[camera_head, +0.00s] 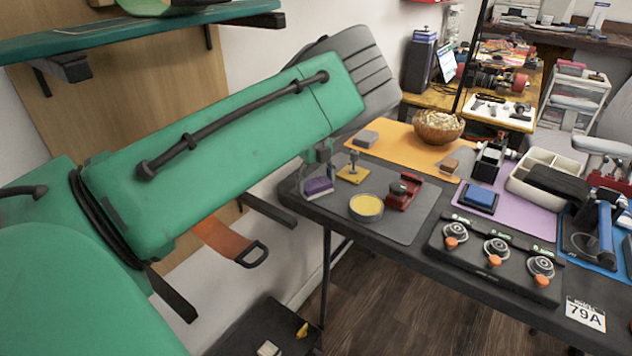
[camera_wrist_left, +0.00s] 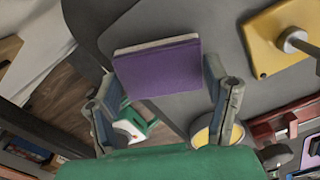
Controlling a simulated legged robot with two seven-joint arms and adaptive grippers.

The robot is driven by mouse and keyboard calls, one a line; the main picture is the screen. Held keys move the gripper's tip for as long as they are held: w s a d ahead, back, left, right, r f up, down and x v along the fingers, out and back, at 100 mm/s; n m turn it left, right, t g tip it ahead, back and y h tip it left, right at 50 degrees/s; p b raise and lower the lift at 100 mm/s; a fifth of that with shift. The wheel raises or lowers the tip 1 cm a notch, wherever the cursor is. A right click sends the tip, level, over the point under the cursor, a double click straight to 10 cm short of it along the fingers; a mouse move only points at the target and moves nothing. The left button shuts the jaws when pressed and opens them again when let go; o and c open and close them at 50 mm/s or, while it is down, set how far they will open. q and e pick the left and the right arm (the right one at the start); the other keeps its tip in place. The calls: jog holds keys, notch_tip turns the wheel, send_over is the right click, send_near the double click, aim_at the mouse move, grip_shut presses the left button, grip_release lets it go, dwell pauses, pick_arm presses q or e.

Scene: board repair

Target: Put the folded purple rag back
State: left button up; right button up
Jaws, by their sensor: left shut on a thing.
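The folded purple rag (camera_head: 319,186) is at the left end of the dark table, over the grey mat (camera_head: 401,232). In the left wrist view the rag (camera_wrist_left: 158,72) is a flat purple block with a pale edge, between the two fingers. My left gripper (camera_head: 318,172) is shut on it, one finger on each side. I cannot tell whether the rag touches the mat or hangs just above it. My right gripper is not in view.
On the mat near the rag are a yellow block with a knob (camera_head: 353,174), a round yellow tin (camera_head: 366,207) and a red device (camera_head: 404,191). An orange mat (camera_head: 398,142) lies behind, and a three-dial panel (camera_head: 493,255) to the right.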

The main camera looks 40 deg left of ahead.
aim_at(315, 182)
pick_arm(q)
jog(key=shift+a+f, duration=0.1)
jog(key=shift+a, duration=0.2)
jog(key=o, duration=1.1)
jog(key=shift+a+f, duration=0.1)
jog(key=shift+a, duration=0.15)
jog(key=shift+a+f, duration=0.15)
jog(key=shift+a, duration=0.1)
jog(key=shift+d+r, duration=0.25)
jog(key=shift+r, duration=0.05)
jog(key=r, duration=0.4)
jog(key=shift+d+r+p, duration=0.35)
jog(key=shift+p, duration=0.05)
notch_tip(315, 182, up, 7)
jog(key=shift+a+r+p, duration=0.1)
jog(key=shift+a+p, duration=0.05)
jog(key=shift+p, duration=0.35)
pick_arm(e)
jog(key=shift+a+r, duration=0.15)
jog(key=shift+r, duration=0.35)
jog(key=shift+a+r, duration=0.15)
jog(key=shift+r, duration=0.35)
